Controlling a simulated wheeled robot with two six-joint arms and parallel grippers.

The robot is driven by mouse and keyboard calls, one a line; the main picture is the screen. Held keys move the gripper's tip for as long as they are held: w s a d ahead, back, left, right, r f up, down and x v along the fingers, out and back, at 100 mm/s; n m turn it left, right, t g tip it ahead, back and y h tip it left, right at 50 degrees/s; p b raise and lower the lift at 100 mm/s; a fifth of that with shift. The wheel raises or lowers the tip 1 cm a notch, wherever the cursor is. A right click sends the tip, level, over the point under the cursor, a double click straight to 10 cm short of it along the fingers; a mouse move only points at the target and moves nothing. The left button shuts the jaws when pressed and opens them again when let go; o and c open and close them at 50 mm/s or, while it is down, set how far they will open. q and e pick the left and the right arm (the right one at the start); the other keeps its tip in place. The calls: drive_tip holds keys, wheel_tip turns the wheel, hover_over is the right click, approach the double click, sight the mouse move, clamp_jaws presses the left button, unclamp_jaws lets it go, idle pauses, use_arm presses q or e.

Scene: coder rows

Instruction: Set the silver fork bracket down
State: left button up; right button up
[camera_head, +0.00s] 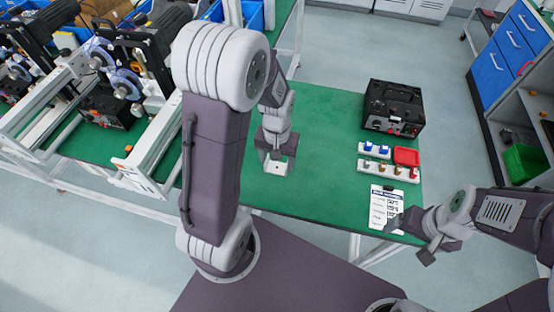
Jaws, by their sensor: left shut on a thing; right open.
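My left gripper (277,155) is over the left part of the green table top, pointing down. It is shut on the silver fork bracket (276,168), a small pale piece just below the fingers. The bracket is at or just above the green surface; I cannot tell whether it touches. The gripper hides its upper part. My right gripper (412,238) is open and empty at the table's front right corner, close to a printed sheet.
The green table (325,150) is clear right of the bracket. A black box device (393,108) stands at the back right. In front are white blocks with small coloured parts (374,150), a red tray (406,156) and the printed sheet (383,208). Machines on white frames (150,150) stand left.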

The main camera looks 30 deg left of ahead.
use_arm(q)
drive_tip(key=s+d+r, duration=0.4)
drive_tip(key=s+r, duration=0.1)
drive_tip(key=s, duration=0.2)
drive_tip(key=shift+s, duration=0.4)
drive_tip(key=shift+w, duration=0.1)
